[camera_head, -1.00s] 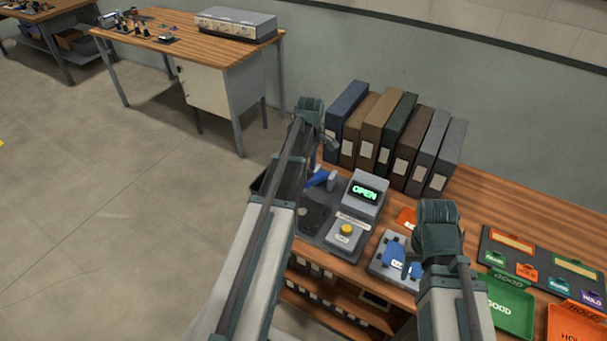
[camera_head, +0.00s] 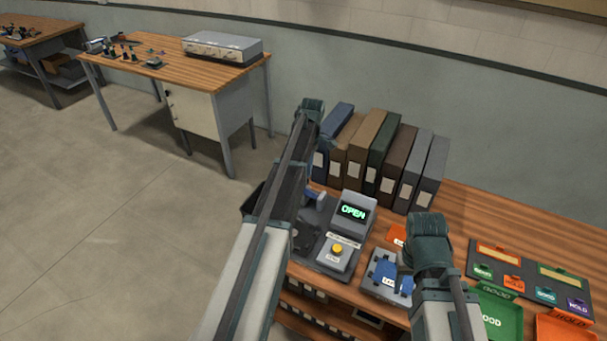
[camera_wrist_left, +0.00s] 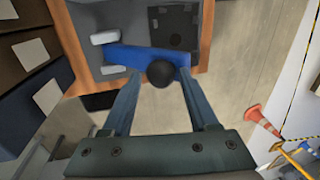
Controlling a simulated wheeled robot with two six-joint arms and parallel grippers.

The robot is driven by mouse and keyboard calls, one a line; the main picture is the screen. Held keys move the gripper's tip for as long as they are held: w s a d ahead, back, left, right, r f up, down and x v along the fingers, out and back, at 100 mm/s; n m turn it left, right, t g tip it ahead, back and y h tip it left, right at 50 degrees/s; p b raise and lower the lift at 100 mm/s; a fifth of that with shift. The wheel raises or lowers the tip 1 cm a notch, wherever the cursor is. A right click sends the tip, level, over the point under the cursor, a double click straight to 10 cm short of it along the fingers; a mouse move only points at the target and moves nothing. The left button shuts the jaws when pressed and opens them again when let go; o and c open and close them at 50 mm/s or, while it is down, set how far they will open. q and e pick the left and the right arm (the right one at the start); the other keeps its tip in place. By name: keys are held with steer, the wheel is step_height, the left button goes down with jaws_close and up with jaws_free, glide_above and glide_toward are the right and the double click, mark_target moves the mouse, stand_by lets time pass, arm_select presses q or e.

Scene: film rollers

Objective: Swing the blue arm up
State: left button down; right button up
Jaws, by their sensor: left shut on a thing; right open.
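The blue arm (camera_wrist_left: 145,56) lies across the top of the left wrist view, with a round black knob (camera_wrist_left: 160,74) near its right end. My left gripper (camera_wrist_left: 159,80) has its two fingers on either side of this knob and is shut on it. In the head view the blue arm (camera_head: 314,192) shows only in part, beside the grey unit with the lit OPEN display (camera_head: 353,211). My left arm covers the rest. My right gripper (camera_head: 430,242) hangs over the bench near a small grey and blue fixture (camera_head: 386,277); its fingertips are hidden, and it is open.
A yellow button (camera_head: 337,249) sits in front of the display. Several binders (camera_head: 375,160) stand behind the unit. Green (camera_head: 497,310) and orange (camera_head: 565,328) trays lie at the right. The wooden bench (camera_head: 480,220) has bare room behind my right gripper.

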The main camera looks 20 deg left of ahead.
arm_select(q)
steer(key=shift+w+d+f+t, duration=0.15)
steer(key=shift+w+f+t, duration=0.1)
steer(key=shift+w, duration=0.45)
steer(key=shift+w+d+f+t, duration=0.1)
steer(key=shift+w+t, duration=0.15)
steer(key=shift+w, duration=0.4)
steer(key=shift+c, duration=2.2)
jaws_free()
steer(key=shift+w+f, duration=0.1)
steer(key=shift+w, duration=0.05)
steer(key=shift+s+a, duration=0.1)
steer(key=shift+s, duration=0.3)
steer(key=shift+w+g, duration=0.1)
steer(key=shift+g, duration=0.2)
steer(key=w+r+p, duration=1)
steer(key=w, duration=0.2)
steer(key=shift+r+p, duration=0.1)
steer(key=shift+p, duration=0.25)
